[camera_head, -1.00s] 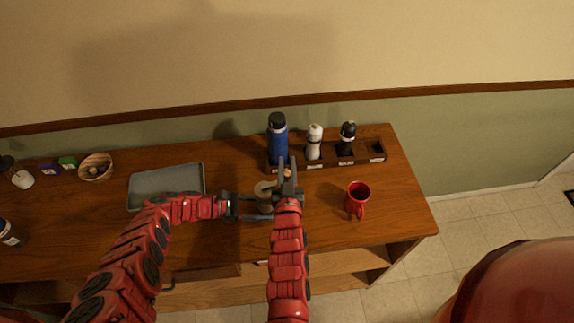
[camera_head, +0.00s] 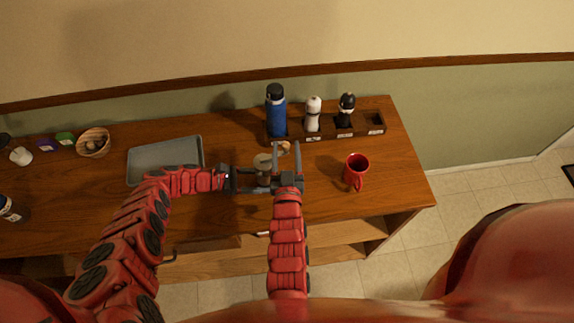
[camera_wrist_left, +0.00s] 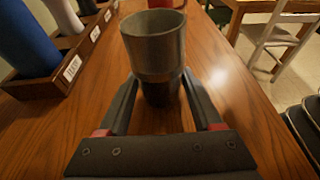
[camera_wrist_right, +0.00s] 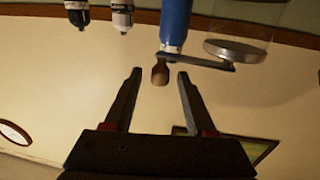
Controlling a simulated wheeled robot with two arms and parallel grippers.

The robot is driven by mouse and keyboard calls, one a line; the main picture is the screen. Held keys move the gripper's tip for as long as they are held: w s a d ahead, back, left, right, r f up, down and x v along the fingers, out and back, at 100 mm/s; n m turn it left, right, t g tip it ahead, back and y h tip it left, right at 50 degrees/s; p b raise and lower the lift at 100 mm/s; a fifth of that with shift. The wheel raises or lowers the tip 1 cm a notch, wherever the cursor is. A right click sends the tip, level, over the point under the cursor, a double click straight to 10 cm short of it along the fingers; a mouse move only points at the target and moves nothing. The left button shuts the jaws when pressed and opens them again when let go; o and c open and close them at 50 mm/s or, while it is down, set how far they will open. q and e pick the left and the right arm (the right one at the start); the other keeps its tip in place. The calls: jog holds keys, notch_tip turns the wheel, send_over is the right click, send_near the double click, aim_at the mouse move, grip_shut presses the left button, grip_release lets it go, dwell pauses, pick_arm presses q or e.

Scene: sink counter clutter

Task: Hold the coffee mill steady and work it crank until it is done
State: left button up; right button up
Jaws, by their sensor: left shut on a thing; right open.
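The coffee mill (camera_head: 263,161) stands upright on the wooden counter. In the left wrist view its grey cylinder (camera_wrist_left: 156,48) with a dark lower part sits between my left fingers. My left gripper (camera_head: 264,179) is shut on the mill body from the left. My right gripper (camera_head: 286,148) is open and empty, right of the mill. In the right wrist view the crank arm (camera_wrist_right: 197,61) runs from the mill's round top (camera_wrist_right: 236,51) to a brown knob (camera_wrist_right: 160,72). The knob lies just beyond the gap between my right fingertips, not gripped.
A dark rack (camera_head: 325,133) behind holds a blue bottle (camera_head: 276,112), a white-topped (camera_head: 313,112) and a black-topped container (camera_head: 346,108); its right slot is empty. A red mug (camera_head: 356,170) stands right. A grey tray (camera_head: 140,162) and basket (camera_head: 94,142) are left.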

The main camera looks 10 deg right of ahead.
jog(key=s, duration=0.7)
jog(key=shift+a, duration=0.4)
jog(key=shift+s, duration=0.1)
